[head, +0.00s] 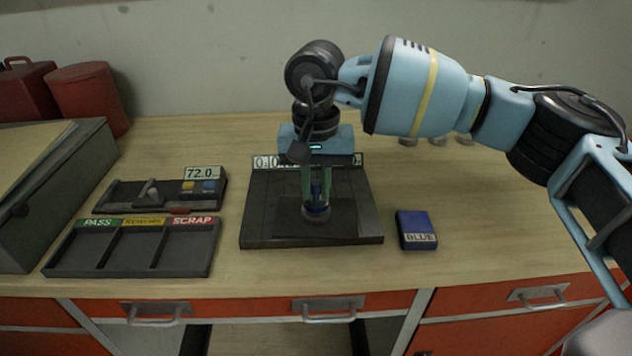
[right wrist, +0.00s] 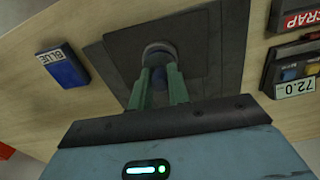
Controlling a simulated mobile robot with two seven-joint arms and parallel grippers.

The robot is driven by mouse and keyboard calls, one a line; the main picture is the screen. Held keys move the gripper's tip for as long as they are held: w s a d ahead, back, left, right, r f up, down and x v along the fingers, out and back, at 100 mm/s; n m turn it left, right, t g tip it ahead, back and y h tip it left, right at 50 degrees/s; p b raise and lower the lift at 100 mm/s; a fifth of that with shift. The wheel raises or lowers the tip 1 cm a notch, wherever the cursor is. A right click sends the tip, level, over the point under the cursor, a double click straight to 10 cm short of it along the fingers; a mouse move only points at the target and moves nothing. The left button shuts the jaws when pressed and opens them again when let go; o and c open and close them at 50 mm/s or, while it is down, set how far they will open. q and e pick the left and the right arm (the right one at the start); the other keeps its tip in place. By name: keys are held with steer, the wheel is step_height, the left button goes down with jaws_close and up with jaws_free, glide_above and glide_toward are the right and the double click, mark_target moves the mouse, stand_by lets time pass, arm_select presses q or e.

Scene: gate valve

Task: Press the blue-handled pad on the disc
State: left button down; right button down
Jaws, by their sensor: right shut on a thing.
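My right gripper (head: 316,199) points straight down over the dark square plate, with its two green fingers shut on the blue-handled pad (head: 317,188). The blue handle shows upright between the fingers. Below it a small round dark piece (head: 316,212) sits low over the middle of the plate. In the right wrist view the fingers (right wrist: 162,82) reach to a round grey piece (right wrist: 158,54). I cannot tell pad from disc there, nor whether they touch; the disc is mostly hidden. My left gripper is not in view.
The dark plate (head: 262,221) has a number strip at its back edge. A blue block marked BLUE (head: 415,229) lies right of it. A three-part sorting tray (head: 130,263) and a gauge reading 72.0 (head: 203,186) stand left. The wooden bench is clear at front right.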

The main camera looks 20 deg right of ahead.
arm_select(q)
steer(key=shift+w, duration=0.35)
arm_select(e)
steer(key=shift+f, duration=0.3)
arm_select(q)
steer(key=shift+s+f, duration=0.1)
arm_select(e)
steer(key=shift+f, duration=0.15)
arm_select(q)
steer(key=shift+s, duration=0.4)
